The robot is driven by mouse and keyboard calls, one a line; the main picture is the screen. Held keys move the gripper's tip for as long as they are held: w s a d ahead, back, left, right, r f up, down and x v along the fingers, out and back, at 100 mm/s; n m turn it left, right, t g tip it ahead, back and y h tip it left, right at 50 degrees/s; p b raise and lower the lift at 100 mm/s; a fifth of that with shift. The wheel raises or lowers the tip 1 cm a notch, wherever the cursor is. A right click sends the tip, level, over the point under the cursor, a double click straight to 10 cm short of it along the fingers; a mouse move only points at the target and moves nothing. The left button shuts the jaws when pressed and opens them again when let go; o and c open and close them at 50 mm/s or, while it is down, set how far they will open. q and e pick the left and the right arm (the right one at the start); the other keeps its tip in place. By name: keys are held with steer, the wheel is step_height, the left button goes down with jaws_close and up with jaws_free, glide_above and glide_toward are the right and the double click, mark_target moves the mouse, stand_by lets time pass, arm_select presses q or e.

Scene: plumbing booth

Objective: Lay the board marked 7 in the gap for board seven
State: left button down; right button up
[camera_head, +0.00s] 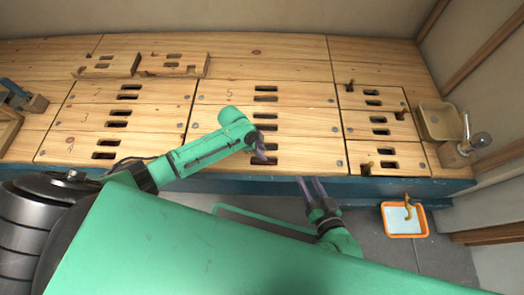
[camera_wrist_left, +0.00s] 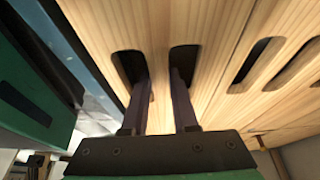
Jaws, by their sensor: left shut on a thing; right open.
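In the head view, my left gripper (camera_head: 260,153) is over the front board of the middle column (camera_head: 310,155). In the left wrist view, the left gripper's fingers (camera_wrist_left: 160,85) reach into the two slots of a pale wooden board (camera_wrist_left: 155,25) and are shut on the bar between them. The front middle board lies about level with the boards around it; I cannot tell whether it is fully seated. My arm covers part of it, and no 7 is readable. My right gripper (camera_head: 312,190) is open and empty, just in front of the bench edge.
A board marked 5 (camera_head: 210,93) lies further back in the middle column. Smaller boards with brass fittings, a beige basin (camera_head: 433,122) and a tap (camera_head: 468,145) are at right. An orange tray (camera_head: 404,233) is below.

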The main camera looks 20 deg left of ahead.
arm_select(q)
steer(key=shift+r, duration=0.15)
steer(key=shift+f, duration=0.2)
stand_by(0.4)
steer(key=c, duration=0.6)
jaws_free()
steer(key=shift+f, duration=0.1)
